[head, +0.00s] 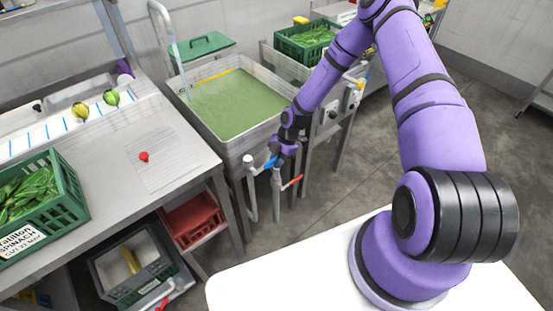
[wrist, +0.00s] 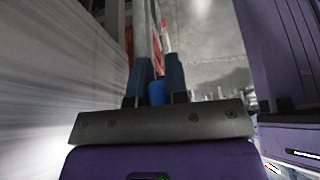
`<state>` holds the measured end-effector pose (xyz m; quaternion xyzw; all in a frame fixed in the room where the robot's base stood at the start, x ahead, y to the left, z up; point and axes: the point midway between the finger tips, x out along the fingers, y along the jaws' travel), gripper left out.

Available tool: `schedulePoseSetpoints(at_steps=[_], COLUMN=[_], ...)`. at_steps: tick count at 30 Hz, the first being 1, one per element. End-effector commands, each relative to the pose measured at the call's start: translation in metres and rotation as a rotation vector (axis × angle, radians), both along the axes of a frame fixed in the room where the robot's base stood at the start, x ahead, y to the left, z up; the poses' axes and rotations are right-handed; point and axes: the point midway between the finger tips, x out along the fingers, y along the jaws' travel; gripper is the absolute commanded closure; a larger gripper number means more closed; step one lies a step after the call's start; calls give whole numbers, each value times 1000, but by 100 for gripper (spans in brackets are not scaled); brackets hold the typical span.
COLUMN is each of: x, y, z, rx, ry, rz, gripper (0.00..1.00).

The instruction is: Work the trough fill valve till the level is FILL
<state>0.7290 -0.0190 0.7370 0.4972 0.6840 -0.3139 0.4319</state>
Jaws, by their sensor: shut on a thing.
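The metal trough (head: 188,108) holds green water (head: 235,103), with a yellow line (head: 213,76) on its far inner wall just above the water. A curved pipe (head: 160,40) stands at its back left, and a pale stream (head: 181,70) comes down into the trough. A valve with a blue handle (head: 270,162) is on a pipe at the trough's front. My gripper (head: 275,157) is shut on the blue handle. In the wrist view the blue handle (wrist: 157,92) sits between the two dark fingers. Any level lettering is too small to read.
A red-handled valve (head: 291,183) is on a pipe just below and right. Another green crate (head: 290,47) stands behind the trough. Floor to the right is clear.

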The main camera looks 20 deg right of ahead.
Motion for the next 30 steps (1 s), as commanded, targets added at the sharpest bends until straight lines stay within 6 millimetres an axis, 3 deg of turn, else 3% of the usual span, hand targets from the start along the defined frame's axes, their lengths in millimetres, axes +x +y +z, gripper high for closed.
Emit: schedulePoseSetpoints(at_steps=[10,28,29,30], x=[1,0,0,0], y=[1,1,1,1], z=[-10,-13,-13,-13], rx=[101,123,123,123], ry=[30,39,40,40], rz=[-2,0,0,0], gripper=[100,100,78,69])
